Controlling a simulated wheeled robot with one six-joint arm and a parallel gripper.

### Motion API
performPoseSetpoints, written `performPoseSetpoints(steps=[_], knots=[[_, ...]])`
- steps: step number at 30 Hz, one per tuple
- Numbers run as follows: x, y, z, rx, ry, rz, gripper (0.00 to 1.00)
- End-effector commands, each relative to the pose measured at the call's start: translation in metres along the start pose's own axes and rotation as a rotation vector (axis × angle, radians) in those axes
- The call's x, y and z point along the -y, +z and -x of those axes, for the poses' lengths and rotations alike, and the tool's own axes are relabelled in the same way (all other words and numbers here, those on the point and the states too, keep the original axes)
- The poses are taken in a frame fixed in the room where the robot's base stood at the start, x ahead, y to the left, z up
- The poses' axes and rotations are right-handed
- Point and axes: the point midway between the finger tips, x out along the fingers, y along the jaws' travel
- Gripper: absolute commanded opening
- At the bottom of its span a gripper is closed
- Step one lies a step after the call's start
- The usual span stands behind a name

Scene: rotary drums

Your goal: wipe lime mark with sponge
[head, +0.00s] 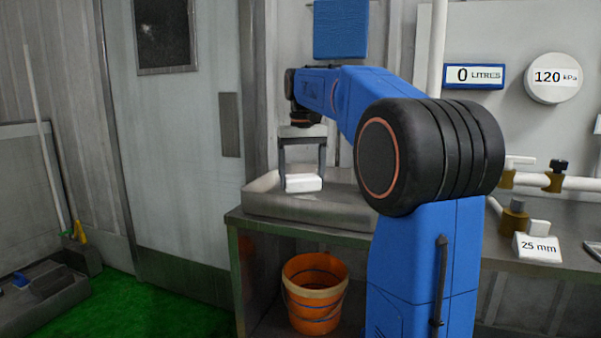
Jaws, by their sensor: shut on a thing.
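I cannot make out a lime mark. My arm hides the right part of the tray and the wall behind it.
An orange bucket (315,312) stands below the bench (275,233). At right are white pipes with valves (558,178), a "25 mm" block (537,246), a litres display (474,76) and a round kPa gauge (554,78). A grey door (180,150) is at left.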

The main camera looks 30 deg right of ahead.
Motion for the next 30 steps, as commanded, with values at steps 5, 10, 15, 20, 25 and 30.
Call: performPoseSetpoints(steps=[5, 10, 15, 20, 25, 30], knots=[[0.0, 0.0, -0.018, 0.001, 0.0, 0.0, 0.59], [0.0, 0.0, -0.031, 0.0, 0.0, 0.0, 0.59], [0.0, 0.001, -0.039, 0.001, 0.0, 0.0, 0.59], [0.0, 0.0, -0.042, -0.001, 0.0, 0.0, 0.59], [0.0, 0.0, -0.042, 0.0, 0.0, 0.0, 0.59], [0.0, 0.0, -0.042, 0.0, 0.0, 0.0, 0.59]])
